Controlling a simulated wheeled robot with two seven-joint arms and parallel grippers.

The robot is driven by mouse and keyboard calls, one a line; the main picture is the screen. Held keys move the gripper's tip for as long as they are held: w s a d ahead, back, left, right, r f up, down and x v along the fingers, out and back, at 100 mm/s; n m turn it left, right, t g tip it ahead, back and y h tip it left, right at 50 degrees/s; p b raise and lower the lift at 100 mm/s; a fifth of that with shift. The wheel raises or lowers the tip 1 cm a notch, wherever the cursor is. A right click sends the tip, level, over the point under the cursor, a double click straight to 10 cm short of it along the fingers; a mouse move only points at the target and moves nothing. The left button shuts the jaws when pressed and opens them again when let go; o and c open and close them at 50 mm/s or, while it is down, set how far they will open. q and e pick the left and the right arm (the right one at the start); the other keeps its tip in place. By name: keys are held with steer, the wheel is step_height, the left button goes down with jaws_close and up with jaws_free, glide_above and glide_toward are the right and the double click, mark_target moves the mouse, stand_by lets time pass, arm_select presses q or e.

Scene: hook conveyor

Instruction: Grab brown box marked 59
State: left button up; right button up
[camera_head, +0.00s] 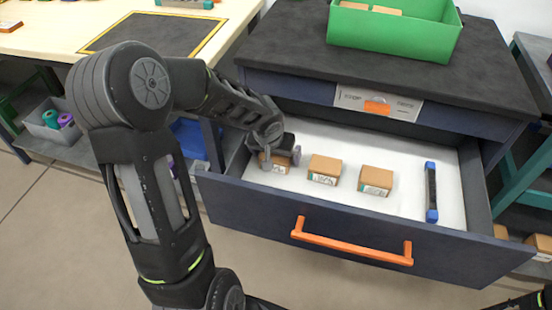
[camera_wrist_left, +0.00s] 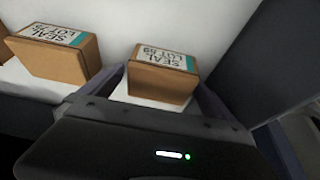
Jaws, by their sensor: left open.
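A brown box (camera_head: 281,166) sits at the left end of the open drawer, partly hidden by my left gripper (camera_head: 281,157). In the left wrist view this box (camera_wrist_left: 160,83) has a white and teal label that seems to read SEAL LOT 59. My left gripper is open, with one finger on each side of the box; I cannot tell whether they touch it. A second brown box (camera_head: 324,169) stands to its right and also shows in the wrist view (camera_wrist_left: 52,60). A third brown box (camera_head: 376,180) stands farther right.
The drawer (camera_head: 300,222) has a white floor and an orange handle (camera_head: 350,243). A blue-ended black bar (camera_head: 431,190) lies at its right. A green bin (camera_head: 393,35) with brown boxes stands on the cabinet top above. The drawer's side wall is close to my left gripper.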

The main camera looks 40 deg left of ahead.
arm_select(q)
steer(key=shift+c, duration=0.6)
steer(key=c, duration=1.3)
